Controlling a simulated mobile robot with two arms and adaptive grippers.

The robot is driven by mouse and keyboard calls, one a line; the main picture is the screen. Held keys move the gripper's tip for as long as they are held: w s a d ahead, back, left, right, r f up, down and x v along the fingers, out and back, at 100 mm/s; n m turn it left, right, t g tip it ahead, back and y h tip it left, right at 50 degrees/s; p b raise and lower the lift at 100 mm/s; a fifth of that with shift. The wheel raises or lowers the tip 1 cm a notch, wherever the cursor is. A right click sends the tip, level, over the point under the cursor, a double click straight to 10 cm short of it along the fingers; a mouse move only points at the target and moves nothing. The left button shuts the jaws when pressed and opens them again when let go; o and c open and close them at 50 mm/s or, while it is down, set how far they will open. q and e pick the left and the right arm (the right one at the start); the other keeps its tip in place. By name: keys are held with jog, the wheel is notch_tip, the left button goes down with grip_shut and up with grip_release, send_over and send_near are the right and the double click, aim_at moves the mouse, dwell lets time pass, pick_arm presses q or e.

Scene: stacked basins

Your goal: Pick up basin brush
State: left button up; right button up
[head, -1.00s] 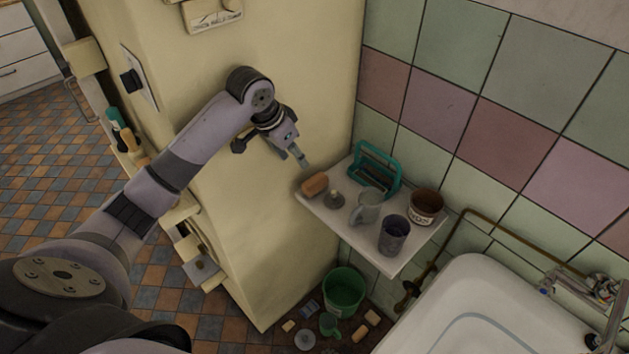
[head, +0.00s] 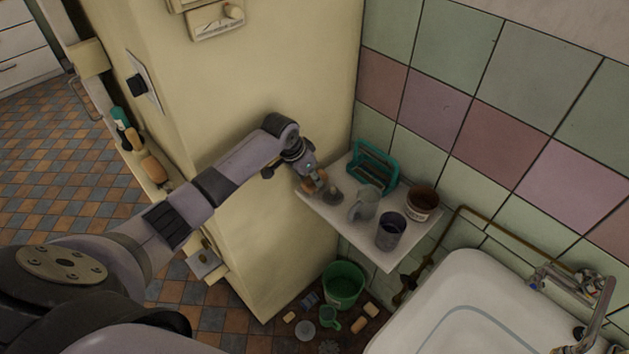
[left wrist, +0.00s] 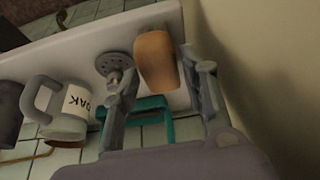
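An orange-brown oblong block, seemingly the basin brush (left wrist: 157,58), lies at the corner of the white wall shelf (head: 388,258). In the head view my left gripper (head: 319,188) is down at this corner and covers most of the block. In the left wrist view my left gripper (left wrist: 163,75) is open, with one finger on each side of the block in the picture. I cannot tell whether a finger touches it. A grey round disc with holes (left wrist: 113,63) lies close beside the left finger. My right gripper is not in view.
On the shelf also stand a teal rack (head: 375,168), a light grey mug (head: 362,207), a dark grey cup (head: 390,231) and a brown pot (head: 422,204). A cream wall (head: 230,90) is close to the arm. A green bucket (head: 343,285) is on the floor; a white basin (head: 480,290) is at right.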

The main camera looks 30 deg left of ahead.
pick_arm(q)
jog(key=shift+x, duration=1.9)
jog(key=shift+c, duration=0.5)
jog(key=shift+c, duration=0.7)
jog(key=c, duration=0.6)
